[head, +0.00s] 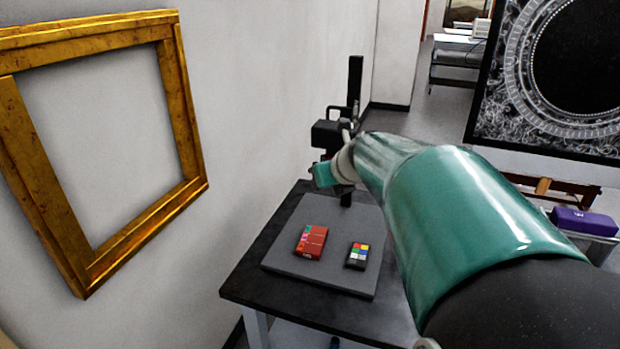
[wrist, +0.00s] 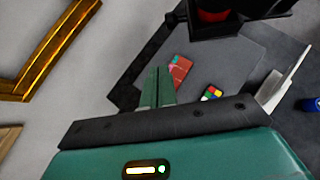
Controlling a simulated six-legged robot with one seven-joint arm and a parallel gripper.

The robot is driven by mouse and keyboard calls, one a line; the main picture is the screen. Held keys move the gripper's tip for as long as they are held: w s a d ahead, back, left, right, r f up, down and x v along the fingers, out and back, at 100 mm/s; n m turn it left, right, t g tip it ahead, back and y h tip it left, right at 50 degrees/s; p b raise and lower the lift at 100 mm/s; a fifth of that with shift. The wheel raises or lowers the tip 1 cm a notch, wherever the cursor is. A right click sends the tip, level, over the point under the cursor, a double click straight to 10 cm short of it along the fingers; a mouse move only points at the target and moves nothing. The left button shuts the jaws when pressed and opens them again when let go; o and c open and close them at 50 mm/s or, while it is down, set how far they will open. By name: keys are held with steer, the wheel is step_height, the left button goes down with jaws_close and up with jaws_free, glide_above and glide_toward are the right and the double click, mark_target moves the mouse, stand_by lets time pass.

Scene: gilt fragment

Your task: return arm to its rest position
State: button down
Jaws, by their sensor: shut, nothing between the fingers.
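My arm reaches forward from the lower right in the head view, with teal and black links. My gripper (wrist: 157,85) shows in the wrist view with its two green fingers together and nothing between them. In the head view the end of the arm is near the far side of the black table, and the fingertips are not clear there. Beyond the fingers in the wrist view lies a red box (wrist: 180,70) on the grey board (wrist: 225,60). A small colour-patch card (wrist: 211,93) lies right of it.
A gilt frame (head: 188,110) hangs on the left wall. The black table (head: 285,305) bears a grey board (head: 325,282), a red box (head: 311,242), a colour card (head: 357,256) and a black stand (head: 355,85). A dark ornate picture (head: 520,125) and purple case (head: 583,221) are at right.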

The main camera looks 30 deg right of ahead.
steer(key=a+v, duration=0.1)
steer(key=v, duration=0.7)
steer(key=s+a+f+m+g, duration=0.1)
steer(key=s+a+f+m, duration=0.2)
steer(key=a+m, duration=0.4)
steer(key=s+a+f+m+g, duration=0.1)
steer(key=s+a+f+m, duration=0.3)
steer(key=m, duration=1.2)
steer(key=s+a+f+m+g+y, duration=0.1)
steer(key=s+a+f+m, duration=0.3)
steer(key=a+m, duration=0.6)
steer(key=shift+s+a+m+g, duration=0.25)
steer(key=shift+s+m+g, duration=0.35)
steer(key=shift+s+m, duration=0.5)
